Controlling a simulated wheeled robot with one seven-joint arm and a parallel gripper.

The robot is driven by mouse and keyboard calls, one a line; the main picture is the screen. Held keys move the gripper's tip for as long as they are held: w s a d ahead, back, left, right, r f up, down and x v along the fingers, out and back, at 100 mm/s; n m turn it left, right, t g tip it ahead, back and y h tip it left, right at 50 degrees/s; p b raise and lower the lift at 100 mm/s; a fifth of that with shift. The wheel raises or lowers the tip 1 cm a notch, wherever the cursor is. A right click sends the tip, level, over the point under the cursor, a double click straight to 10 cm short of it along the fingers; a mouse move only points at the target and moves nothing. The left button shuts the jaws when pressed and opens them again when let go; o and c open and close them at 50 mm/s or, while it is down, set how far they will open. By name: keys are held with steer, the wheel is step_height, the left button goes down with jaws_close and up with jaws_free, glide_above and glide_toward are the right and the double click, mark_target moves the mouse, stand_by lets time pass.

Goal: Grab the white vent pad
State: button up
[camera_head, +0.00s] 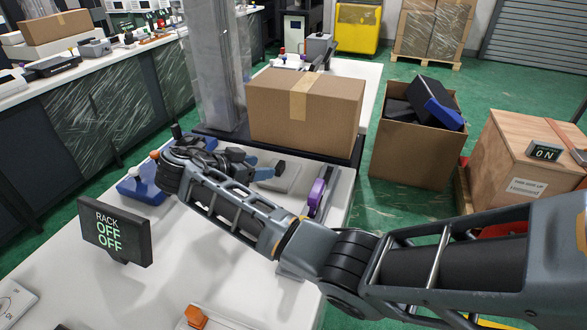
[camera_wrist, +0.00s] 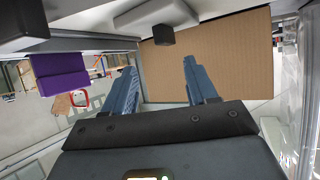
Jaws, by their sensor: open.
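A flat white pad (camera_head: 287,180) with a black knob (camera_head: 280,167) lies on the white table, in front of the large cardboard box. It fits the white vent pad, though I can read no label on it.
A cardboard box (camera_head: 305,112) stands close behind the pad. A purple-handled device (camera_head: 316,193) is to the pad's right, and a blue device (camera_head: 140,190) is left of my gripper. A black "RACK OFF OFF" display (camera_head: 113,231) stands at the left. The table's near middle is mostly clear.

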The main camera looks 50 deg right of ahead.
mark_target(279, 165)
steer(key=shift+w+r, duration=0.1)
steer(key=shift+d+f+n, duration=0.25)
steer(key=shift+d+n, duration=0.05)
steer(key=shift+d, duration=0.3)
steer(key=x, duration=0.2)
steer(key=p+x, duration=0.1)
steer(key=x, duration=0.1)
steer(key=p+x, duration=0.1)
steer(key=x, duration=0.1)
steer(key=shift+w+f, duration=0.25)
steer(key=shift+f, duration=0.1)
steer(key=shift+c, duration=0.2)
jaws_close()
